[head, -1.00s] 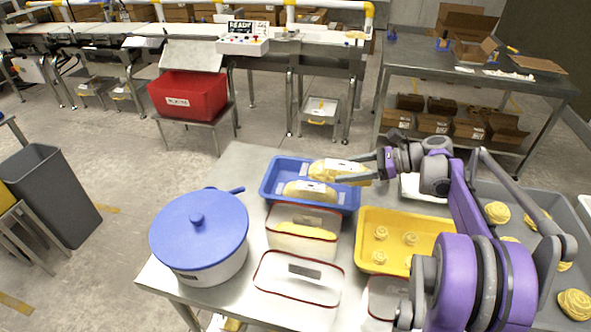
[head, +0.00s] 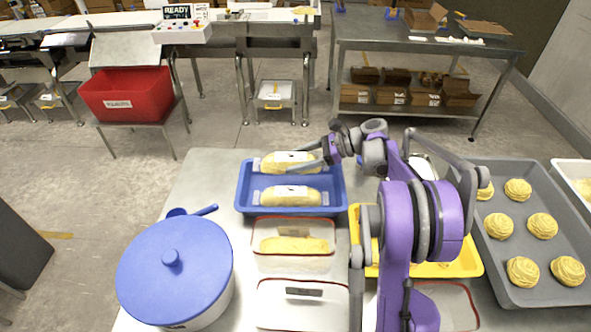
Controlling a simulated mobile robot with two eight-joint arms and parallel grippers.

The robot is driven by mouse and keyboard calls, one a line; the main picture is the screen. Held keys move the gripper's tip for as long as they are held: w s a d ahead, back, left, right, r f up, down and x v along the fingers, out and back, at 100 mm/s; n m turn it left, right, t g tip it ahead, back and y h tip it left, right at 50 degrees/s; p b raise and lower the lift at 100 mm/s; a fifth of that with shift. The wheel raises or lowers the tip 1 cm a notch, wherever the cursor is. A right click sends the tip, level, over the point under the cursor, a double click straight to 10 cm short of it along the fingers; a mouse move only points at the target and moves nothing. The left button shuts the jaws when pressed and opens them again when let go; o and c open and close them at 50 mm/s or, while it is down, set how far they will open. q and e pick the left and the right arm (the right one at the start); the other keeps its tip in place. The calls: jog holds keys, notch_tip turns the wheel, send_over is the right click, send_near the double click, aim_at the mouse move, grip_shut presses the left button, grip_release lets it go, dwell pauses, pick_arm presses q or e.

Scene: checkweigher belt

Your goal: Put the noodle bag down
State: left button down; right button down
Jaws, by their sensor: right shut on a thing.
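The noodle bag (head: 280,165), a clear bag of yellow noodles with a white label, is at the far side of the blue tray (head: 242,192). My right gripper (head: 306,158) is shut on its right part. The bag lies roughly level; whether it touches the tray floor I cannot tell. A second noodle bag (head: 284,201) lies in the near half of the tray, parallel to the held one. My left gripper is not in view.
A white pot with a blue lid (head: 172,268) stands at the left. Clear red-rimmed containers (head: 290,262), a yellow tray (head: 447,268) and a grey tray of noodle nests (head: 497,284) share the table. A red bin (head: 127,92) and conveyor stand beyond.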

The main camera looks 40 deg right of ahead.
jog(key=shift+f, duration=1.65)
jog(key=shift+f+b, duration=0.6)
jog(key=shift+c, duration=1.5)
grip_release()
jog(key=shift+r, duration=0.1)
jog(key=shift+r+p, duration=0.3)
jog(key=shift+p, duration=0.05)
jog(key=v, duration=1.2)
jog(key=shift+r, duration=0.3)
